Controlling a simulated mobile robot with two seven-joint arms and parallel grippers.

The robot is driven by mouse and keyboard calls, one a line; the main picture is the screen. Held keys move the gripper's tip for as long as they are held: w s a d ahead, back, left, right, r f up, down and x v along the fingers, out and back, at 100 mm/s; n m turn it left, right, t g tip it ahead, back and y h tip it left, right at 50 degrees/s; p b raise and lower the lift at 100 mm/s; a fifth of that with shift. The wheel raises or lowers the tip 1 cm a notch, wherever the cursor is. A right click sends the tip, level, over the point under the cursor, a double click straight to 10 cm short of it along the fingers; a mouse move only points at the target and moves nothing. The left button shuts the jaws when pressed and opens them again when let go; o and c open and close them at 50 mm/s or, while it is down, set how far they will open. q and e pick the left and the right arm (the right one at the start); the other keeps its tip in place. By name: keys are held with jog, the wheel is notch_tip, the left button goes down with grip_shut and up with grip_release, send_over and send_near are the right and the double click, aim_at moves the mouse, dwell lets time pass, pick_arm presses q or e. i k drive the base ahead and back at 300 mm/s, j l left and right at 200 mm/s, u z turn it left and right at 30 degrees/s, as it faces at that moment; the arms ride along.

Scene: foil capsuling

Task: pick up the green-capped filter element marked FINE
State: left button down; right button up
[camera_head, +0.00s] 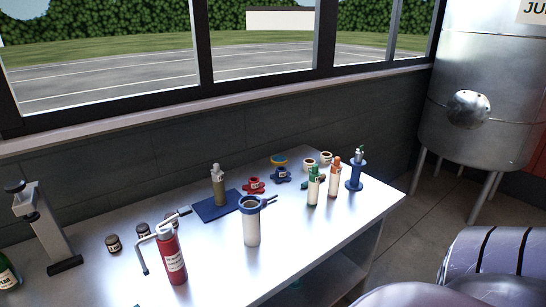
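A filter element with a green cap (313,186) stands upright on the white table, toward the right end. It has a pale body with a small label, too small to read, so I cannot confirm the FINE marking. A similar element with an orange cap (334,180) stands upright close to its right. Neither of my grippers shows in the head view, and nothing is seen touching the green-capped element.
A blue spool-like stand (355,175) is right of the elements. A white cup with a blue collar (251,225) stands to their front left. A blue mat (212,211) with a bottle, a red cylinder (173,258) and a grey press (45,230) are farther left. The table's front centre-right is bare.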

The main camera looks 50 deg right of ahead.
aim_at(315, 176)
jog(key=k+l+z, duration=0.1)
jog(key=l, duration=0.6)
jog(key=k+l, duration=0.2)
jog(key=l, duration=0.5)
jog(key=k+l+z, duration=0.15)
jog(key=l, duration=0.55)
jog(key=k+l+z, duration=0.1)
jog(key=l, duration=0.6)
jog(key=k+l, duration=0.1)
jog(key=l, duration=0.65)
jog(key=z, duration=0.05)
